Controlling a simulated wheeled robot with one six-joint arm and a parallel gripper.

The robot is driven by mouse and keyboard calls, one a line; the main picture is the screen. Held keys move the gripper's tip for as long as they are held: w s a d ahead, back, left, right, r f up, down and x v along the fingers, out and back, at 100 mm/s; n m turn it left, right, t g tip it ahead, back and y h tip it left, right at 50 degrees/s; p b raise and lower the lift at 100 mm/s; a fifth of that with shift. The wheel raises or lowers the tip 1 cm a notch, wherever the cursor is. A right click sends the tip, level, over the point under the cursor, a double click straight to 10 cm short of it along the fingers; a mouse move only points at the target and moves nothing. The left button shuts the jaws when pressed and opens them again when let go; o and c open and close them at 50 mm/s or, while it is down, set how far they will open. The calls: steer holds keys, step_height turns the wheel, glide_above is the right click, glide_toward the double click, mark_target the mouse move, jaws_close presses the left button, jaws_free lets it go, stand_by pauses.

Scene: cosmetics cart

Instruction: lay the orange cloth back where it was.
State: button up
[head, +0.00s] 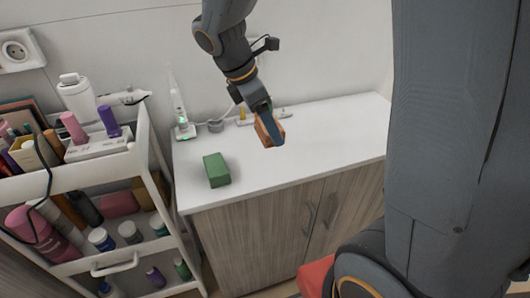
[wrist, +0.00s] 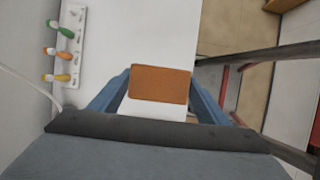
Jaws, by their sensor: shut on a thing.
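The orange cloth (wrist: 160,84) is a folded block held between the two blue fingers of my gripper (wrist: 158,98) in the wrist view. In the head view my gripper (head: 268,128) is shut on the cloth (head: 266,130), above the white cabinet top (head: 325,125). Part of the cloth is hidden by a finger there. A green block-shaped cloth (head: 216,170) lies on the cabinet top, to the left of my gripper and nearer its front edge.
An electric toothbrush (head: 177,103) stands at the cabinet's back left. A white rack with coloured pegs (wrist: 65,50) lies along the wall. A cosmetics cart (head: 145,150) full of bottles stands left. The cabinet's right part is clear.

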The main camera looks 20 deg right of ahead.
mark_target(258, 135)
step_height(258, 135, down, 9)
steer(key=shift+f+p, duration=0.1)
steer(key=shift+p, duration=0.4)
steer(key=o, duration=0.9)
steer(key=shift+o, duration=0.2)
steer(key=b+v, duration=0.1)
steer(key=v, duration=1)
steer(key=shift+a+r+b, duration=0.2)
steer(key=shift+r+b, duration=0.15)
steer(key=shift+b, duration=0.05)
steer(key=s+f+m+y, duration=0.1)
steer(key=s+m, duration=0.1)
steer(key=m, duration=0.1)
steer(key=s+d+f+m+y, duration=0.1)
steer(key=f+m, duration=0.1)
steer(key=m, duration=0.1)
steer(key=s+d+f+m, duration=0.1)
steer(key=s+f+m, duration=0.1)
steer(key=shift+s+d+m+y, duration=0.2)
steer(key=shift+s+m+y, duration=0.1)
steer(key=shift+m+y, duration=0.1)
steer(key=shift+s+d+f+m+t+y, duration=0.25)
steer(key=shift+s+f+m, duration=0.35)
steer(key=shift+m, duration=0.95)
steer(key=shift+s+d+f+m+t+y, duration=0.15)
steer(key=shift+s+d+f+m+y, duration=0.35)
steer(key=shift+m, duration=1)
steer(key=shift+s+d+f+m+t+y, duration=0.15)
steer(key=shift+s+f+m, duration=0.55)
steer(key=shift+m, duration=0.85)
